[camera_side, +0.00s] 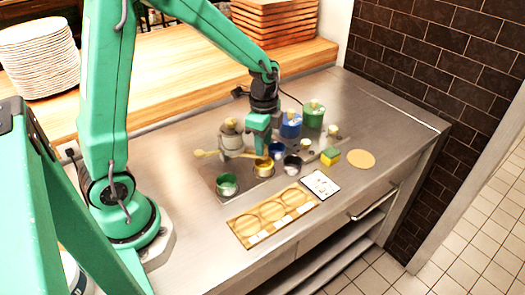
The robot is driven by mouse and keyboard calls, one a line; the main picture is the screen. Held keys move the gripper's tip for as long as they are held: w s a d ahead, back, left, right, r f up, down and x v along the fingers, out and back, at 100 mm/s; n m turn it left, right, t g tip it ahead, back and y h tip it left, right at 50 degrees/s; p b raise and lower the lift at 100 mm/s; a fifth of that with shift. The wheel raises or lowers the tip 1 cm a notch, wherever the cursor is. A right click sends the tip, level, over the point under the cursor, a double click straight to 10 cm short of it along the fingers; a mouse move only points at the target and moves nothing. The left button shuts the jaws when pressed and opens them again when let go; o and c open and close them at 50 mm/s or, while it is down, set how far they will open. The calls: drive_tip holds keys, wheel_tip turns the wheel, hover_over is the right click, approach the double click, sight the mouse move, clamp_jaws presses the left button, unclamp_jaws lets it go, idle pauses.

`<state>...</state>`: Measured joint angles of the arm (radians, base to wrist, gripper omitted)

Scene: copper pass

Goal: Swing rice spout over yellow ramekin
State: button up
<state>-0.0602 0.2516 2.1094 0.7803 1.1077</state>
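A pale grey dispenser (231,140) stands on the steel counter, with a yellow lever-like piece (205,154) reaching out to its left. I cannot tell which part is the rice spout. The yellow ramekin (264,170) sits in front and to the right of the dispenser. My gripper (260,153) points down just behind and above the yellow ramekin, close to the dispenser's right side. Its fingers are too small to show whether they are apart or hold anything. The gripper hides part of the space between the dispenser and the blue canister.
A green ramekin (227,185), a blue ramekin (277,150) and a dark ramekin (292,165) stand close by. Blue (291,128) and green (313,117) canisters stand behind.

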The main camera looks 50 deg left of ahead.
drive_tip(key=shift+r, duration=2.4)
drive_tip(key=shift+r, duration=0.1)
drive_tip(key=shift+s+r, duration=0.2)
drive_tip(key=shift+r, duration=0.05)
drive_tip(key=s+d+r+n+t, duration=0.2)
drive_tip(key=s+r+n+t, duration=0.3)
drive_tip(key=s+r+n, duration=0.5)
drive_tip(key=s+n, duration=0.2)
drive_tip(key=s, duration=0.2)
drive_tip(key=shift+s+r+t, duration=0.2)
drive_tip(key=shift+t, duration=0.1)
